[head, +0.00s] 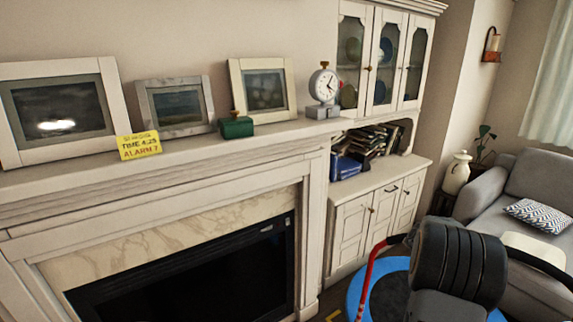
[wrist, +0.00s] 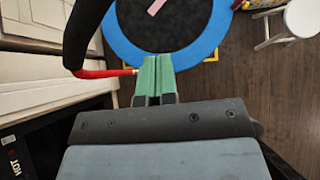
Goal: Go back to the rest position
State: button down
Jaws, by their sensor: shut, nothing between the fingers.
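My gripper (wrist: 154,78) shows in the wrist view with its two green fingers pressed together and nothing between them. It points over the floor, above a round blue-rimmed mat or trampoline (wrist: 128,45) with a dark centre. In the head view a dark, ribbed part of my arm stands at the lower right, in front of the sofa. The fingers cannot be made out in that view.
A red and black bar (wrist: 88,38) passes close left of my fingers. The mantel (head: 170,160) holds picture frames, a yellow note (head: 139,145), a green box (head: 236,127) and a dial clock (head: 323,85). A grey sofa (head: 535,175) stands right; a white stool (wrist: 301,18) stands on open floor.

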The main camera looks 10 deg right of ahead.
jog(key=s+a+f+m+g+y, duration=0.25)
jog(key=s+a+m, duration=0.5)
jog(key=m, duration=0.65)
jog(key=s+a+r+m+t+y, duration=0.1)
jog(key=a+r, duration=0.3)
jog(key=a, duration=0.7)
jog(key=s+a+r+m+t+y, duration=0.1)
jog(key=s+a+r+m+y, duration=0.2)
jog(key=a, duration=0.9)
jog(key=s+a+r+m+t+y, duration=0.1)
jog(key=s+a+r+m+y, duration=0.1)
jog(key=a, duration=0.9)
notch_tip(320, 180, up, 3)
jog(key=shift+s+a+r+m, duration=0.2)
jog(key=shift+s+m, duration=0.6)
jog(key=shift+m, duration=0.3)
jog(key=shift+t, duration=0.25)
